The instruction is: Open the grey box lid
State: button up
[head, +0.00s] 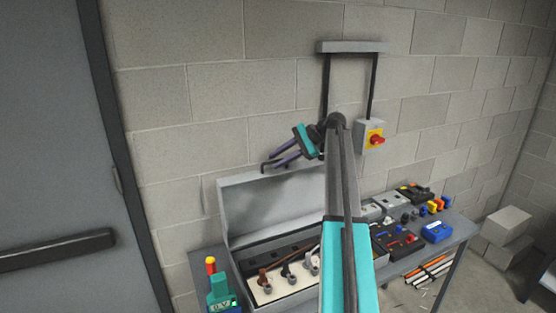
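The grey box (290,298) stands on the table below my arm. Its grey lid (250,205) is raised and stands roughly upright at the back of the box, near the wall. Inside the box is a pale panel (262,294) with several knobs or levers; my arm hides the box's right part. My gripper (275,157) is above the lid's top edge, pointing left. Its two dark purple fingers look apart, with nothing seen between them.
A wall box with a red switch (376,139) hangs on the right. Several tools and small parts, including a blue case (437,232), lie on the table's right. A teal device (221,291) stands at the left. A grey door (50,150) is at far left.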

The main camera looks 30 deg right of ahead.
jog(key=shift+s, duration=0.1)
dwell(0.3)
jog(key=shift+s+d+r+b, duration=0.25)
jog(key=shift+d+r+b, duration=0.1)
jog(key=shift+d, duration=0.1)
jog(key=b+v, duration=0.1)
jog(key=v, duration=1.1)
jog(key=shift+r, duration=0.2)
jog(key=shift+s, duration=0.1)
